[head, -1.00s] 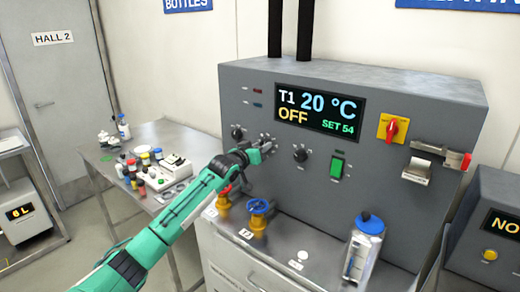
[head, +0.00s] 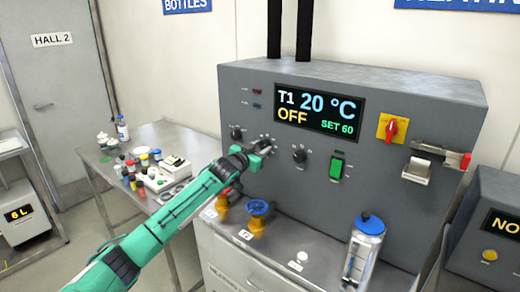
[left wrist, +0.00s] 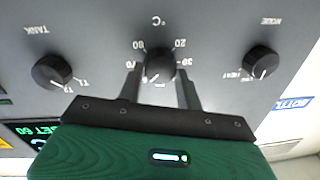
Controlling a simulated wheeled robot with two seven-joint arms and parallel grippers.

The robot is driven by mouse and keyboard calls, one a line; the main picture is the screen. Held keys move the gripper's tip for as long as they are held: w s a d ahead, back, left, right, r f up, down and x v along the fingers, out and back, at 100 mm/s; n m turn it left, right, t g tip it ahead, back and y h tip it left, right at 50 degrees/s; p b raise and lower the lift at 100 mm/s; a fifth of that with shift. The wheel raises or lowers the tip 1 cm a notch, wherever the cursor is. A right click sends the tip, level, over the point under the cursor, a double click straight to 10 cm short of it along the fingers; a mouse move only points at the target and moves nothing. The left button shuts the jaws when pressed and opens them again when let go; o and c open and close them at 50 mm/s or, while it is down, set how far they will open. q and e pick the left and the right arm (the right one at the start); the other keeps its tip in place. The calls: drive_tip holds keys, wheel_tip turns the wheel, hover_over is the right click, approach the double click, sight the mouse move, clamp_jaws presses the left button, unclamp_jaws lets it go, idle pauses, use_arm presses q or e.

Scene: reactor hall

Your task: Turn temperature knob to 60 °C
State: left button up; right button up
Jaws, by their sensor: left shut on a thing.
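The temperature knob (left wrist: 159,62) is black and sits under a °C mark, with numbers around it, in the left wrist view, which is upside down. My left gripper (left wrist: 159,75) is shut on it, one finger on each side. In the head view my left gripper (head: 265,146) reaches the panel from the lower left and mostly hides the knob. The display (head: 320,108) reads T1 20 °C, OFF, SET 60. My right gripper is not in view.
Two more black knobs flank it: one (head: 237,132) left and one (head: 300,154) right. A green switch (head: 337,166) and a red-yellow switch (head: 391,129) are farther right. Blue (head: 258,208) and red valve handles lie below. A blue-lidded canister (head: 365,248) stands on the ledge.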

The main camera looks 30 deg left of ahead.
use_arm(q)
drive_tip(key=shift+f, duration=0.2)
drive_tip(key=o, duration=1)
drive_tip(key=shift+r, duration=0.1)
drive_tip(key=shift+s, duration=0.5)
drive_tip(key=shift+s+b, duration=2.3)
drive_tip(key=shift+s, duration=4.1)
